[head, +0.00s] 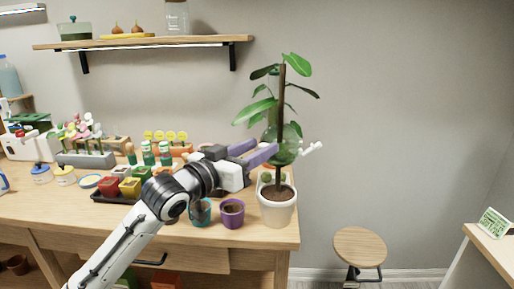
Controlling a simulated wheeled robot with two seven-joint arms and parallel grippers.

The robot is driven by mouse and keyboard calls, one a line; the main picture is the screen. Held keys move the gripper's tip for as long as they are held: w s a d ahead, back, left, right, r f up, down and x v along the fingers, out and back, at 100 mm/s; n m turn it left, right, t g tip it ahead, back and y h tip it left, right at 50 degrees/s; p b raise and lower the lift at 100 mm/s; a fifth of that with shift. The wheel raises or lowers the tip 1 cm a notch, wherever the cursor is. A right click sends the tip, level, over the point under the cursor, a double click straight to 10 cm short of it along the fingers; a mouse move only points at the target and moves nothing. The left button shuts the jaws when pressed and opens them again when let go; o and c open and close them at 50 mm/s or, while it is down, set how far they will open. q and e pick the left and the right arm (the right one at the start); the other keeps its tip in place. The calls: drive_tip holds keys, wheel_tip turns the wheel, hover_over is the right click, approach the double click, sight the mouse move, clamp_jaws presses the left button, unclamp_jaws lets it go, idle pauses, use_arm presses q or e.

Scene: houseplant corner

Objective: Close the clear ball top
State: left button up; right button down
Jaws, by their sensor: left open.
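A potted plant with a brown stem (282,100) and green leaves stands in a white pot (277,208) at the table's right end. A see-through, greenish rounded shape, which looks like the clear ball (289,143), sits at the stem above the pot. A white piece (312,147) sticks out on its right. I cannot tell how far its top stands open. My left gripper (263,149), with purple fingers, is open just left of the ball and stem. Its fingers point right; I cannot tell whether they touch anything. My right gripper is not in view.
Below my left gripper stand a purple pot (232,214) and a teal pot (201,211). A wall shelf (145,42) hangs above. A stool (360,248) stands right of the table (255,240).

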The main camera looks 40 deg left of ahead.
use_arm(q)
clamp_jaws()
wheel_tip(320, 180, down, 2)
drive_tip(key=m+t+b, duration=0.1)
drive_tip(key=b, duration=0.2)
drive_tip(key=shift+s+d+f+t+h, duration=0.1)
drive_tip(key=shift+t+h, duration=0.2)
unclamp_jaws()
